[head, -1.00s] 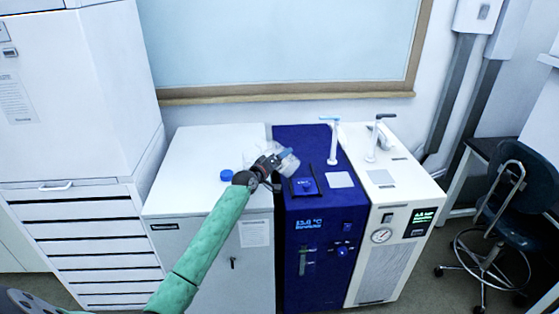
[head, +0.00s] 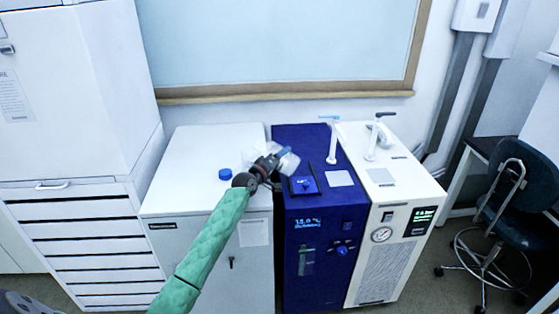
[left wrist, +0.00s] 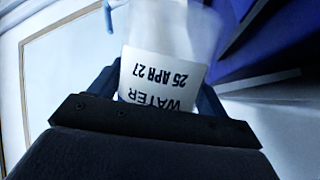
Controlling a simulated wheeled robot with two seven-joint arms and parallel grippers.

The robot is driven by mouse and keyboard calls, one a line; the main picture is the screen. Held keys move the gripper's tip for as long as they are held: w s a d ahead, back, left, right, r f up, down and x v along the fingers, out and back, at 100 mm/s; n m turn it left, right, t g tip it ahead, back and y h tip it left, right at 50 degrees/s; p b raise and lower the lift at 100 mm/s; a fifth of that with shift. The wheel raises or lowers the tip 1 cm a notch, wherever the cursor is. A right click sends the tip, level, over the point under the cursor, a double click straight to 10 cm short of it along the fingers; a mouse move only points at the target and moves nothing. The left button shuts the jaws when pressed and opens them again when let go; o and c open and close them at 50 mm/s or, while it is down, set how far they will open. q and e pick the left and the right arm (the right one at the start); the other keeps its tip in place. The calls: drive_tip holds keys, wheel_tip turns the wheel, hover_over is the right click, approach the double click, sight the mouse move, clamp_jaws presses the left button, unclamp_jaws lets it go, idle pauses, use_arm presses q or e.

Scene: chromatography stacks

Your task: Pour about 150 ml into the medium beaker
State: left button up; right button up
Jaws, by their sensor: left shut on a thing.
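My left gripper (head: 270,167) is shut on a clear bottle (head: 287,160) above the white cabinet, near its border with the blue unit. In the left wrist view the bottle (left wrist: 165,75) sits between the fingers. Its white label reads "WATER" and "25 APR 27", upside down in the picture. In the head view the bottle looks tilted to the right. A blue cap (head: 225,174) lies on the white cabinet, left of the gripper. I cannot make out a medium beaker; the gripper and bottle may hide it.
The white cabinet top (head: 195,150) is mostly clear. The blue unit (head: 310,215) and the white unit with a gauge (head: 385,240) stand to its right, each with an upright tap on top. A chair (head: 510,190) stands at the far right.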

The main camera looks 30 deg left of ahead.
use_arm(q)
drive_tip(key=shift+r, duration=0.15)
drive_tip(key=shift+r+n, duration=0.15)
drive_tip(key=shift+n, duration=0.35)
drive_tip(key=shift+r, duration=0.1)
drive_tip(key=shift+d+r+n+t, duration=0.1)
drive_tip(key=shift+n+t, duration=0.2)
drive_tip(key=shift+r+n, duration=0.2)
drive_tip(key=shift+n, duration=0.1)
drive_tip(key=shift+r, duration=0.1)
drive_tip(key=shift+r+n+t, duration=0.35)
drive_tip(key=shift+n+t, duration=0.05)
drive_tip(key=shift+n, duration=0.1)
drive_tip(key=shift+r, duration=0.1)
